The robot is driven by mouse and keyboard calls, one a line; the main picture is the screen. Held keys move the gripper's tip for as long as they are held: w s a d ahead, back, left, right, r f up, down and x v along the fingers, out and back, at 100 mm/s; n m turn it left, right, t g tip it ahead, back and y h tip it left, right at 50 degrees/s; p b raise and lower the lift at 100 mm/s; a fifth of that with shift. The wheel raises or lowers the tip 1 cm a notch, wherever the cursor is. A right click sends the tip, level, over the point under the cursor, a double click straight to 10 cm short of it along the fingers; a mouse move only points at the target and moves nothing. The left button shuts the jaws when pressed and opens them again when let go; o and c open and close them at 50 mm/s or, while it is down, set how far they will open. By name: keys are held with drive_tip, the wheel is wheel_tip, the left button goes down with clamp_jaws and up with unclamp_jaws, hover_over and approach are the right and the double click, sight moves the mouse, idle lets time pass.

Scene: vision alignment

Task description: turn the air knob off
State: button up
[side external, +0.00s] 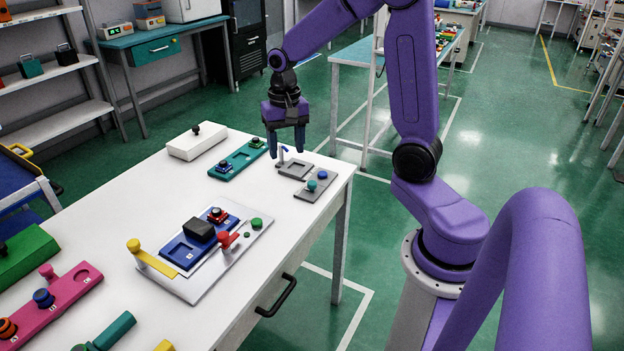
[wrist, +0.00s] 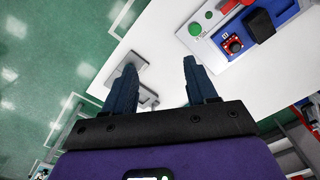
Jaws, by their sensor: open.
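No knob carries a readable air label, so I cannot tell which one is the air knob. My gripper (side external: 286,153) is open and empty above the far right end of the white table. It hangs over a grey plate with a square recess (side external: 296,169), and a small white and blue upright piece (side external: 283,151) shows between the fingers. Beside it, a grey plate carries a teal knob (side external: 311,185) and a blue knob (side external: 322,174). In the wrist view, the open fingers (wrist: 160,68) point at the table, and the left finger partly covers a grey plate (wrist: 146,56).
A light board (side external: 190,286) holds a blue tray with a black block (side external: 199,229), a red knob (side external: 224,241), a green knob (side external: 257,223) and a yellow handle (side external: 150,258). A teal fixture (side external: 232,165) and white box (side external: 196,141) stand behind. Pink and green fixtures line the left.

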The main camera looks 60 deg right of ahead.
sight(312, 183)
drive_tip(key=w+d+f+m, duration=0.1)
drive_tip(key=d+f+m, duration=0.2)
drive_tip(key=d+m, duration=0.9)
drive_tip(key=d+f+n, duration=0.1)
drive_tip(key=f, duration=0.4)
drive_tip(key=d+f+n, duration=0.1)
drive_tip(key=f, duration=0.5)
drive_tip(key=f+n, duration=0.1)
drive_tip(key=f, duration=0.4)
drive_tip(key=shift+w+d+f, duration=0.2)
drive_tip(key=shift+d+f, duration=0.2)
drive_tip(key=c, duration=1.1)
